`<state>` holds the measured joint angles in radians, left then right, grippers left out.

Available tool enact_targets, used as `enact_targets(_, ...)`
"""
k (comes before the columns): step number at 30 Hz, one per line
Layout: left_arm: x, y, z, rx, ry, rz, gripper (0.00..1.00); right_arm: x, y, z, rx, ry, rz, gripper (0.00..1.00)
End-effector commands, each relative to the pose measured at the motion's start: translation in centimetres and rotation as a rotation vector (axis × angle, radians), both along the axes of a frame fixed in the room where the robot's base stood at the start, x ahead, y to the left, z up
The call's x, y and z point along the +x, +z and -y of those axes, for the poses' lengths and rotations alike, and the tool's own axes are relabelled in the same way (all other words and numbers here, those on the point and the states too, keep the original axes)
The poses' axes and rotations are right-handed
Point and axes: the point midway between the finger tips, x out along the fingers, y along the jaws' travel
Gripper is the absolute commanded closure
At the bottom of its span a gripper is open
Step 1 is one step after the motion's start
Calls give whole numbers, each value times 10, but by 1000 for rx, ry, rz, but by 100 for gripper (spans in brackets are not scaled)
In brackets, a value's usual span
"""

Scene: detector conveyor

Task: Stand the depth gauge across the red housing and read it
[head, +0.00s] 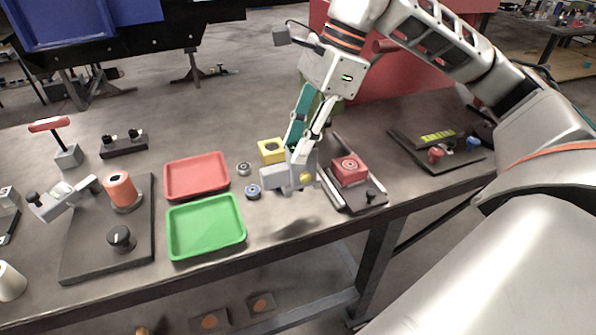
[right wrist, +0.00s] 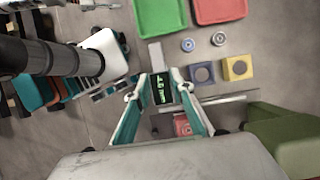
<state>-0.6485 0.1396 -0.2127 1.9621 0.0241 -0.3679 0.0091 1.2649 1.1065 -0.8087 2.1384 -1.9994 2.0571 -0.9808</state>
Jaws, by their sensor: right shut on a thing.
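The grey depth gauge hangs in my right gripper (head: 304,152) in the head view. Its body (head: 300,178) shows a yellow round spot. In the right wrist view my right gripper (right wrist: 162,91) is shut on it, and its dark display (right wrist: 161,88) carries green digits too small to read surely. The gauge appears clear of the table, with a shadow below it. The red housing (head: 349,168) sits on a railed fixture, to the right of the gauge and apart from it. The housing (right wrist: 183,125) is partly hidden in the wrist view. My left gripper is not in view.
A yellow block (head: 271,150) stands just behind the gauge. A green tray (head: 207,254), a red tray (head: 197,195) and two small rings (head: 252,191) lie to the left. A dark board (head: 435,160) with red and blue parts lies on the right.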

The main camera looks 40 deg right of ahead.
Motion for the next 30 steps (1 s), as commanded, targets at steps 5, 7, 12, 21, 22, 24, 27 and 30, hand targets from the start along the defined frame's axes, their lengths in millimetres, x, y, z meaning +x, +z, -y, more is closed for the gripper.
enact_targets(5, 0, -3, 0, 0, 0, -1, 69, 0, -19, 0, 1, -1, 2, 100)
enact_targets(7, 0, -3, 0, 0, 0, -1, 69, 0, -22, 0, 1, -1, 2, 100)
enact_targets(12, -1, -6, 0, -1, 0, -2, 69, -1, -46, 0, 1, -1, -3, 100)
enact_targets(21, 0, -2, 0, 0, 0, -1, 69, 0, -63, 0, 0, 0, 3, 100)
enact_targets(22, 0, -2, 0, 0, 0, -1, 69, 0, -63, 0, 0, 0, 3, 100)
enact_targets(24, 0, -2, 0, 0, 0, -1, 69, 0, -63, 0, 0, 0, 3, 100)
enact_targets(27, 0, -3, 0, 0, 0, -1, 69, 0, -64, 0, 0, 0, 2, 100)
enact_targets(30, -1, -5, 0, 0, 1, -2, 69, 0, -67, 0, 0, 0, 2, 100)
